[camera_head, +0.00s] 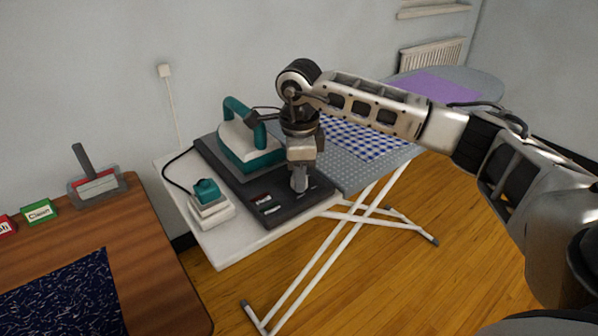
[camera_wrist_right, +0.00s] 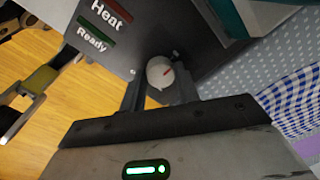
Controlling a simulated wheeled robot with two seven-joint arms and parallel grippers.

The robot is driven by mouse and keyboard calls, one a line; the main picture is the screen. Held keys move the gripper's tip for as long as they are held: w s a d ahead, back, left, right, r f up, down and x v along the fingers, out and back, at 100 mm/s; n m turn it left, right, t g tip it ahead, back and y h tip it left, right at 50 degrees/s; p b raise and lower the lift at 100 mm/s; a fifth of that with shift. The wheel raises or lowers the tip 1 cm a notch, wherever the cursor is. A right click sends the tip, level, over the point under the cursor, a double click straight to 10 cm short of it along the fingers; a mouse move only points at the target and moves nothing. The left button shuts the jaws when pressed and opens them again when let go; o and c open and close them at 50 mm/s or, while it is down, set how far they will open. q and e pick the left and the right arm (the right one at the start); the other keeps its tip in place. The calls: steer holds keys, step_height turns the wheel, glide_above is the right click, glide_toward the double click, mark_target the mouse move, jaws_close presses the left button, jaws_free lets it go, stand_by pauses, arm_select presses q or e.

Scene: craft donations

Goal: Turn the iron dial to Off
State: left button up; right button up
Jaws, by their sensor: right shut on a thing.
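In the head view my right gripper (camera_head: 299,188) points down at the front right of the base and hides most of the dial. The teal and white iron (camera_head: 248,143) stands on the base behind the gripper. I cannot read any Off mark.
The panel has a red Heat label (camera_wrist_right: 111,14) and a green Ready label (camera_wrist_right: 92,39). A small teal-topped item (camera_head: 209,200) stands left of the base. The ironing board (camera_head: 365,170) bears a blue checked cloth (camera_head: 362,138). A wooden table (camera_head: 150,250) is at left.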

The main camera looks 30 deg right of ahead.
steer(key=shift+r, duration=0.1)
arm_select(q)
steer(key=shift+d, duration=0.1)
arm_select(e)
steer(key=o, duration=1)
steer(key=shift+c, duration=0.2)
arm_select(q)
steer(key=shift+f, duration=0.15)
arm_select(e)
step_height(320, 180, up, 16)
steer(key=shift+s+a, duration=0.2)
steer(key=shift+s, duration=0.2)
